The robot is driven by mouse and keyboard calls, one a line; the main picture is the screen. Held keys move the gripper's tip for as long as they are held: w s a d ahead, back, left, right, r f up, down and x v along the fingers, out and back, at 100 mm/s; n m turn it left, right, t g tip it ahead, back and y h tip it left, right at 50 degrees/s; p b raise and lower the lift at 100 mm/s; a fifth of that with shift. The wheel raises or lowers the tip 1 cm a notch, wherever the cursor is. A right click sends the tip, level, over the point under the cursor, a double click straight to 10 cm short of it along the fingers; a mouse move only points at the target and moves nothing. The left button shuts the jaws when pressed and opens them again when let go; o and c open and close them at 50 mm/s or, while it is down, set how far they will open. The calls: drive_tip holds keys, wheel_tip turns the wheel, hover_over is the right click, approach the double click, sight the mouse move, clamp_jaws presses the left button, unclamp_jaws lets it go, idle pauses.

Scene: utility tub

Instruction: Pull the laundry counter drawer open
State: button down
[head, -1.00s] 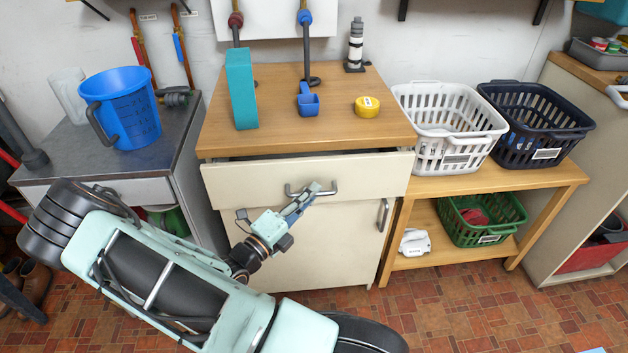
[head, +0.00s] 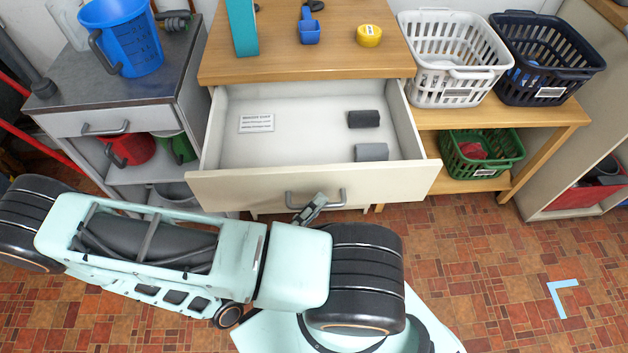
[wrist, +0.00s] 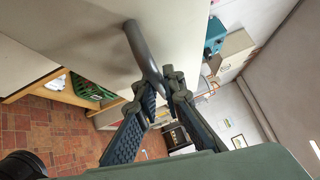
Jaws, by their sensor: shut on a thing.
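The laundry counter drawer (head: 240,189) is pulled well out from under the wooden counter top (head: 300,66). A grey bar handle (head: 333,199) is on the drawer's cream front. My gripper (head: 314,203) is at the middle of this handle. In the wrist view my gripper (wrist: 165,92) is shut on the grey handle (wrist: 143,55), with one finger on each side of the bar. My arm hides part of the floor and the cabinet below the drawer.
A blue bucket (head: 128,40) stands on the grey side table at left. A white basket (head: 450,85) and a dark basket (head: 545,85) stand on the wooden shelf at right, with a green basket (head: 480,165) below.

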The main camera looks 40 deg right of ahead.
drive_tip(key=shift+s+a, duration=0.3)
drive_tip(key=shift+s, duration=0.25)
drive_tip(key=shift+s+a, duration=0.3)
drive_tip(key=shift+s, duration=0.2)
drive_tip(key=c, duration=2)
unclamp_jaws()
drive_tip(key=shift+c, duration=0.2)
drive_tip(key=shift+a, duration=0.15)
drive_tip(key=v, duration=1.1)
drive_tip(key=shift+a, duration=0.4)
